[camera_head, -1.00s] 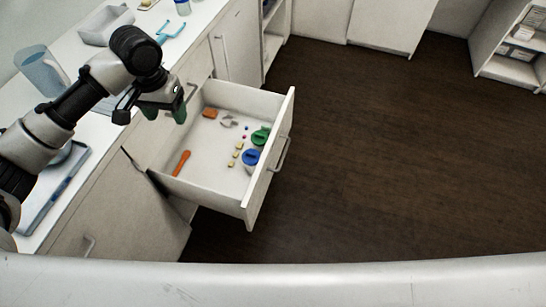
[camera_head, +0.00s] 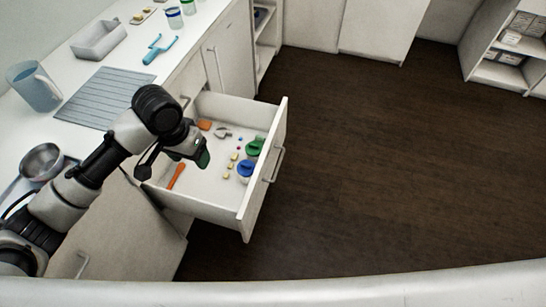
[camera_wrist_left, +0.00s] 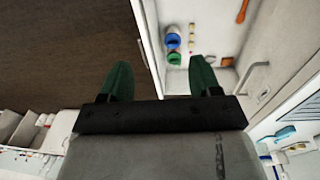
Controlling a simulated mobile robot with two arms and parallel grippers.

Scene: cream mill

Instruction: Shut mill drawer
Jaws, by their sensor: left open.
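The mill drawer (camera_head: 263,178) is pulled well out from the white cabinet, with a bar handle (camera_head: 274,165) on its front panel. Inside lie an orange tool (camera_head: 176,176), a green item (camera_head: 254,147), a blue item (camera_head: 246,168) and several small pieces. My left gripper (camera_head: 202,158) has green fingers and appears above the drawer's inner left part in the head view. In the left wrist view the open gripper (camera_wrist_left: 160,78) has nothing between its fingers, and the drawer's front panel (camera_wrist_left: 148,40) shows beyond them. My right gripper is not in view.
The counter to the left bears a blue jug (camera_head: 34,86), a metal bowl (camera_head: 42,161), a ribbed grey mat (camera_head: 104,97), a grey tray (camera_head: 98,40) and a turquoise tool (camera_head: 160,48). The dark floor (camera_head: 370,150) right of the drawer is clear.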

